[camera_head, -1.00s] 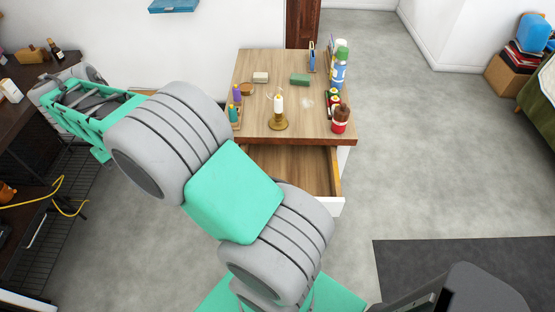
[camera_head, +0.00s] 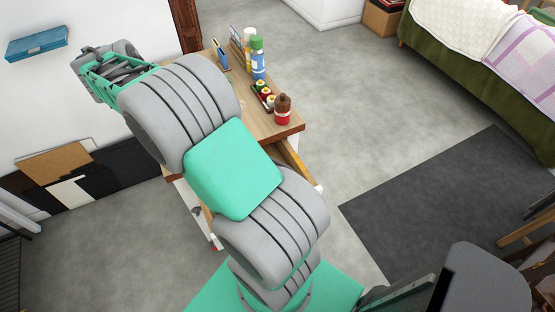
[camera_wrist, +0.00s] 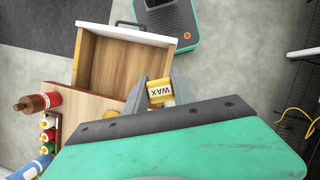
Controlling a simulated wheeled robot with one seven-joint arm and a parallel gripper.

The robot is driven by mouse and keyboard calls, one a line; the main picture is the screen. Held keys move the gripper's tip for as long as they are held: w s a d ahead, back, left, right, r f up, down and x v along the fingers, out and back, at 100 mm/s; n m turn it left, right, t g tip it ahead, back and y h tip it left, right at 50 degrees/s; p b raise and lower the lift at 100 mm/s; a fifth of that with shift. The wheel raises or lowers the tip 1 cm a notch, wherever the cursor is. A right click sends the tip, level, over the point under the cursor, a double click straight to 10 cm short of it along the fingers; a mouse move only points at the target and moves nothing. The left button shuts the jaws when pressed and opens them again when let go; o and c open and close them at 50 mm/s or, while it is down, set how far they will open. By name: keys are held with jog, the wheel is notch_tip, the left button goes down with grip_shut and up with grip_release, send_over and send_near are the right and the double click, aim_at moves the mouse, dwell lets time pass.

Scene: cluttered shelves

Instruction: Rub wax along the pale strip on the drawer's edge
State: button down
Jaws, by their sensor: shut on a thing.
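In the wrist view my gripper (camera_wrist: 161,91) is shut on a small yellow-and-white block of wax (camera_wrist: 160,92), with "WAX" printed on it. The open drawer (camera_wrist: 120,65) lies just beyond and to the left of the wax in that view, with its white front (camera_wrist: 125,34) at the far end. The wax appears near the drawer's right wall; I cannot tell whether they touch. In the head view my arm covers most of the drawer, but a side edge (camera_head: 291,159) shows. My gripper is hidden there. I cannot single out the pale strip for certain.
The wooden cabinet top (camera_head: 272,128) carries a brown-and-red bottle (camera_head: 282,109), a blue spray can with a green cap (camera_head: 257,60) and small jars. A green-and-grey part, possibly my base, shows beyond the drawer in the wrist view. Grey floor is open to the right.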

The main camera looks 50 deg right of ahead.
jog(key=s+d+f+b, duration=0.1)
jog(key=s+d+f, duration=0.15)
jog(key=d, duration=0.25)
jog(key=s+d+f+b, duration=0.1)
jog(key=d+f, duration=0.2)
jog(key=d, duration=0.2)
jog(key=m+b, duration=0.2)
jog(key=b, duration=0.4)
send_over(314, 182)
jog(key=w, duration=0.2)
notch_tip(314, 182, down, 12)
jog(key=shift+y, duration=0.4)
jog(key=f+b, duration=0.2)
jog(key=b, duration=0.1)
jog(key=f+b, duration=0.3)
jog(key=shift+s+d+f, duration=0.2)
jog(key=shift+f, duration=0.6)
